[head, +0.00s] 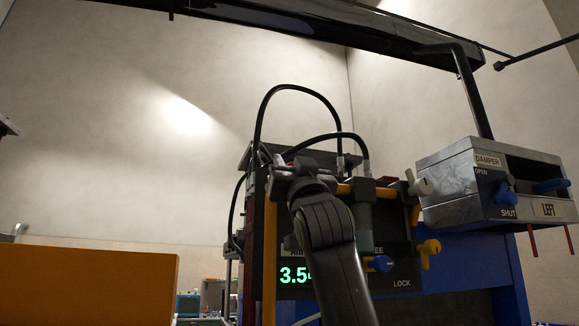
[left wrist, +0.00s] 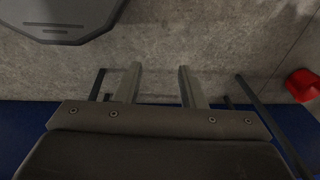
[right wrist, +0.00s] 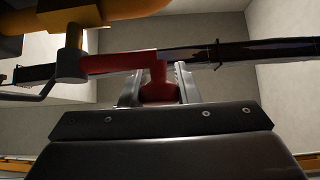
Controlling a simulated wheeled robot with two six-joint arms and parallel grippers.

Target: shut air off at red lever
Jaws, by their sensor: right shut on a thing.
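The red lever (right wrist: 112,63) shows in the right wrist view, running from a brass-coloured valve stem (right wrist: 73,55) to a bent end between my fingers. My right gripper (right wrist: 160,88) is shut on that end. In the head view my right gripper (head: 300,168) is up against the dark panel of the press (head: 400,225); it hides the lever there. In the left wrist view my left gripper (left wrist: 160,85) is open and empty, over grey floor.
A grey damper box (head: 455,190) marked LEFT hangs at the right. Blue (head: 380,264) and yellow (head: 428,248) handles stick out from the panel. Black hoses (head: 290,88) loop above my right gripper. An orange panel (head: 90,288) stands at lower left.

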